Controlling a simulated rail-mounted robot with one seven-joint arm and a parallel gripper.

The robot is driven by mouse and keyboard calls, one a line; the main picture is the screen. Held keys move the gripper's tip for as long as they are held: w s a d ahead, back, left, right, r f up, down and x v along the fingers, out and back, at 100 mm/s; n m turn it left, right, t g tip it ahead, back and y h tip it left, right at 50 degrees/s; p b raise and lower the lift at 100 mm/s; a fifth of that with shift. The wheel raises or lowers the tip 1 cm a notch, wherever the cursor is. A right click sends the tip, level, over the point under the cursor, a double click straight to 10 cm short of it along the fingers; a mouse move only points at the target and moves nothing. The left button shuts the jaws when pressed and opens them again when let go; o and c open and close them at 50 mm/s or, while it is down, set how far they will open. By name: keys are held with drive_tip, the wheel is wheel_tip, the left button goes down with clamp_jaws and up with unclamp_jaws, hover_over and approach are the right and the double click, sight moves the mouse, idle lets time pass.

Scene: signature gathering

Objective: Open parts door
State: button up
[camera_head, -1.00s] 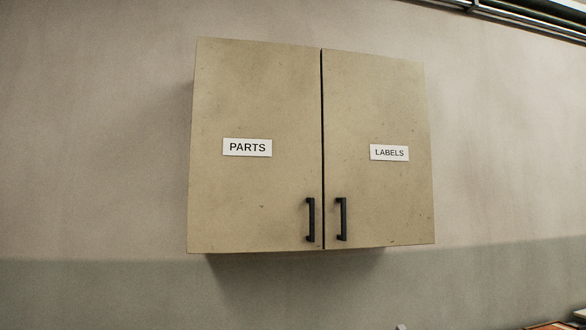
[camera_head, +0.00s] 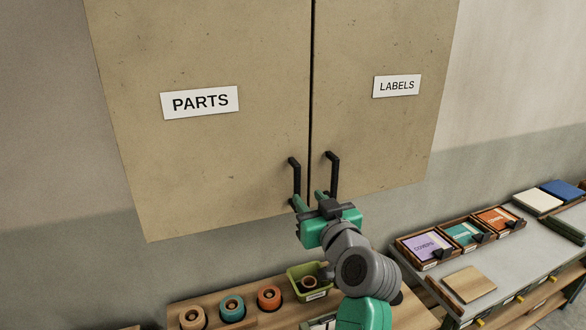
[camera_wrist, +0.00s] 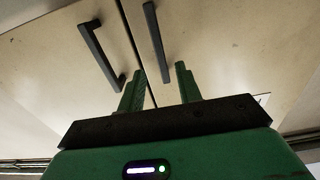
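The parts door (camera_head: 205,150) is the left, tan door of a wall cabinet, shut, with a white PARTS label (camera_head: 200,102). Its black bar handle (camera_head: 296,176) is upright near the lower right corner. My gripper (camera_head: 309,198) is at the lower end of this handle, open and empty, with two green fingers. In the wrist view, which looks upside down, the fingers (camera_wrist: 159,88) are spread, and the parts handle (camera_wrist: 157,42) lines up with the gap between them. I cannot tell whether they reach around it.
The labels door (camera_head: 385,120), also shut, has its own handle (camera_head: 333,174) close to the right of my gripper. Below are a wooden shelf with coloured round parts (camera_head: 232,308), a green bin (camera_head: 309,283) and a bench with trays (camera_head: 465,235).

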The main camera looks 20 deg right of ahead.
sight(298, 186)
drive_tip(key=w+p, duration=0.1)
drive_tip(key=w, duration=0.6)
drive_tip(key=shift+w+a, duration=0.1)
drive_tip(key=shift+w, duration=0.15)
clamp_jaws()
